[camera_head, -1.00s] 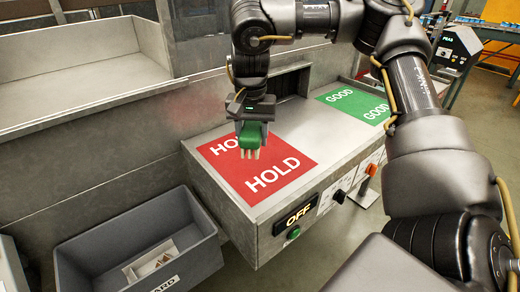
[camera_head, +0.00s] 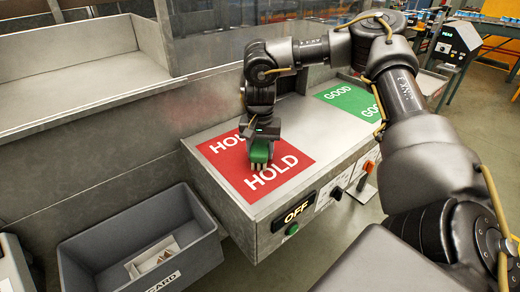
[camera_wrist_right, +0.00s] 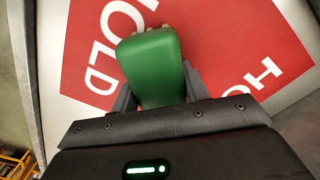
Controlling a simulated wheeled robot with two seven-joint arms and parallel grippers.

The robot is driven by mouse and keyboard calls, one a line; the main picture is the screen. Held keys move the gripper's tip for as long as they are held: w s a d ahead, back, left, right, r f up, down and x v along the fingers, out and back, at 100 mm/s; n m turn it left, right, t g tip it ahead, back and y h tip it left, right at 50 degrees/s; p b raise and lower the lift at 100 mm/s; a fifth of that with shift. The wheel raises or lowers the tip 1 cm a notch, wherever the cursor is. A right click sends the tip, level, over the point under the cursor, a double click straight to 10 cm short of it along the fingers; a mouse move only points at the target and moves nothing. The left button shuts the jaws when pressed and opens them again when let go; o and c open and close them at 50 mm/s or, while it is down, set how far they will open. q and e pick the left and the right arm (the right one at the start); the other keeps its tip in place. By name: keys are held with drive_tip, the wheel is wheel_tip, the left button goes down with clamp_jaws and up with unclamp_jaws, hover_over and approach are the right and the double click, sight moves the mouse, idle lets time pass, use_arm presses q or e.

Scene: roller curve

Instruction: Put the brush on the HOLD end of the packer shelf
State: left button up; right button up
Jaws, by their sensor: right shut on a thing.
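The brush (camera_head: 259,152) has a green body with pale bristles pointing down. My right gripper (camera_head: 261,140) is shut on it, directly over the red HOLD area (camera_head: 290,180) of the packer shelf (camera_head: 220,183). The bristle tips look at or very close to the red surface; I cannot tell whether they touch. In the right wrist view the green brush (camera_wrist_right: 152,62) sits between the fingers, with the red HOLD panel behind it. My left gripper is not in view.
The green GOOD area (camera_head: 345,98) is at the shelf's far end. A grey bin (camera_head: 205,255) stands on the floor at the left. The red area around the brush is clear.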

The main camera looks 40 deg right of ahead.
sight(260, 144)
drive_tip(key=shift+s, duration=0.1)
drive_tip(key=o, duration=1)
drive_tip(key=shift+f, duration=0.1)
drive_tip(key=shift+o, duration=0.2)
wheel_tip(260, 144, up, 12)
drive_tip(key=shift+r+p, duration=0.2)
drive_tip(key=shift+p, duration=1)
